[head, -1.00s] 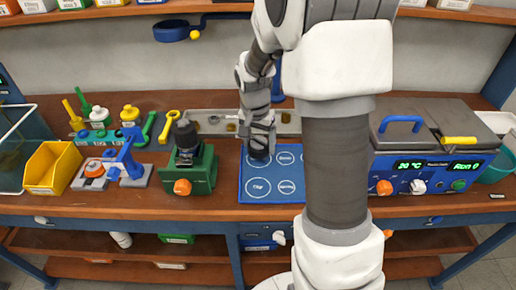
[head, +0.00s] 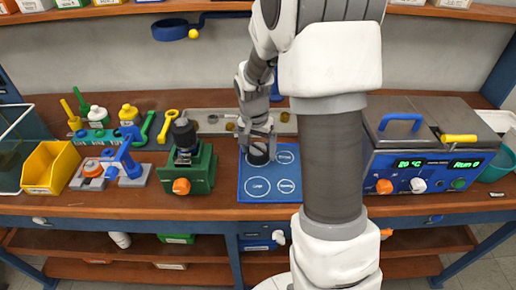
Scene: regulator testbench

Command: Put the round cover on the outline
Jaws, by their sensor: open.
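The blue mat (head: 271,197) with white round outlines and lettering lies on the bench in the middle of the head view. A dark round piece, which looks like the cover (head: 258,155), sits at the mat's upper left outline. My gripper (head: 257,140) is open right above and around it, with a finger to each side. Whether the fingers touch the piece cannot be told. The outline under the piece is hidden. Three other outlines show, at upper right, lower left and lower right.
A green device with an orange knob (head: 186,173) stands left of the mat. A blue bath with a display (head: 415,170) stands to the right. A grey tray (head: 212,122) lies behind. A yellow bin (head: 50,168) and blue-orange fixture (head: 112,168) are further left.

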